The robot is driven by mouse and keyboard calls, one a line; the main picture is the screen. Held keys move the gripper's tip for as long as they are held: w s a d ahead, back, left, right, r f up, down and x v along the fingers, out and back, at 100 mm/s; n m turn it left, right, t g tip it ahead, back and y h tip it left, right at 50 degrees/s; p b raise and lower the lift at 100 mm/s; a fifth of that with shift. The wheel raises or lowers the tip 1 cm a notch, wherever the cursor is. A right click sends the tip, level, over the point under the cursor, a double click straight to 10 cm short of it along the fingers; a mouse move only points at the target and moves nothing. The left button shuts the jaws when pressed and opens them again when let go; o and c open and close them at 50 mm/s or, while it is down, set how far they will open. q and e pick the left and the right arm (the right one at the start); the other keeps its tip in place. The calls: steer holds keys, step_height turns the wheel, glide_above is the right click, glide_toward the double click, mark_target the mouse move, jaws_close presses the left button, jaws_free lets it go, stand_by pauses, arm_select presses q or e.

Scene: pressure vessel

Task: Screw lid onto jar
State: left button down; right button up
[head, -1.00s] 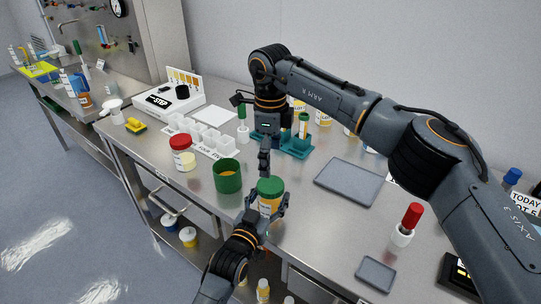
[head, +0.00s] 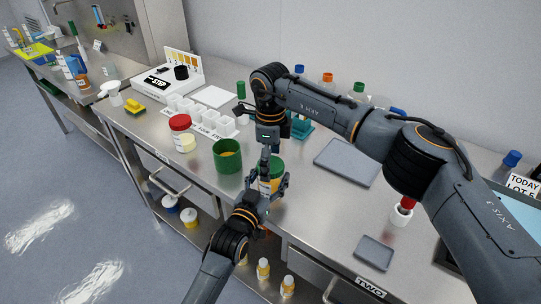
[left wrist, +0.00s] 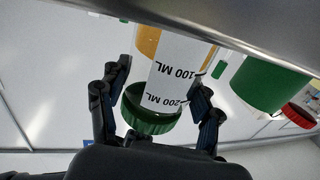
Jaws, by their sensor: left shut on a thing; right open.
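The jar (head: 266,187) is upright above the front edge of the bench, with a green lid (head: 276,166) at its top. My left gripper (head: 267,184) is shut on the jar's body. In the left wrist view the jar (left wrist: 178,72) shows 100 ML and 200 ML marks between the fingers, with the green lid (left wrist: 150,112) at its lower end in that picture. My right gripper (head: 268,160) is open and points down at the lid, one finger close to its left side. Its other finger is hidden, and I cannot tell whether it touches the lid or how the lid sits.
A green cup (head: 228,158) stands just left of the jar, with a red-lidded jar (head: 180,122) behind it. A teal rack (head: 300,131) is partly hidden behind my right arm. Grey trays (head: 347,162) (head: 375,252) lie to the right. Bare bench (head: 320,208) lies between them.

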steer(key=shift+c, duration=0.2)
steer(key=c, duration=1.3)
steer(key=o, duration=1.4)
step_height(320, 180, up, 12)
